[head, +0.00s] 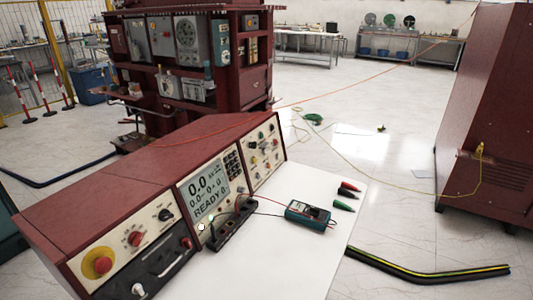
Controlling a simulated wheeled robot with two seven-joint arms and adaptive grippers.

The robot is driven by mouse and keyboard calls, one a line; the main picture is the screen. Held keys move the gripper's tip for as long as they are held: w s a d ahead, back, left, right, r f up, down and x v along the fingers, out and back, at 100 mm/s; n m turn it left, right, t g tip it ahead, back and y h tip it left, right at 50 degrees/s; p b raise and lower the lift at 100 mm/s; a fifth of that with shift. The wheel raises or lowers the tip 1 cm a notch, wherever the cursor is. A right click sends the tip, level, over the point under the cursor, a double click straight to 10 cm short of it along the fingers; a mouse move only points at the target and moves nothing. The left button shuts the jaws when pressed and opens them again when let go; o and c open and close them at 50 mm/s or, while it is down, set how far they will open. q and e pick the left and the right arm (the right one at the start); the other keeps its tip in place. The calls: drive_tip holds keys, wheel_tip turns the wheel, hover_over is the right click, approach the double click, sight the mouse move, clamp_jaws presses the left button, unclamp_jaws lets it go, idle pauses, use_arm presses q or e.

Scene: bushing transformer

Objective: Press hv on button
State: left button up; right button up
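A dark red control console (150,160) stands on a white table in the head view. Its display (205,188) shows 0.0 and READY. A large red mushroom button on a yellow base (103,265) is on its left panel. A red knob (136,238) and a black knob (165,214) are to the right of it. Several small buttons and jacks (265,152) are on the right panel. A small white round control (201,227) sits below the display. The labels are too small to read, so I cannot tell which one is the hv on button. Neither gripper is in view.
A teal multimeter (307,216) with leads lies on the white table (275,262). Red, black and green clips (346,195) lie near its right edge. A red cabinet (490,110) stands at right. Cables (430,277) lie on the floor. The table's front part is clear.

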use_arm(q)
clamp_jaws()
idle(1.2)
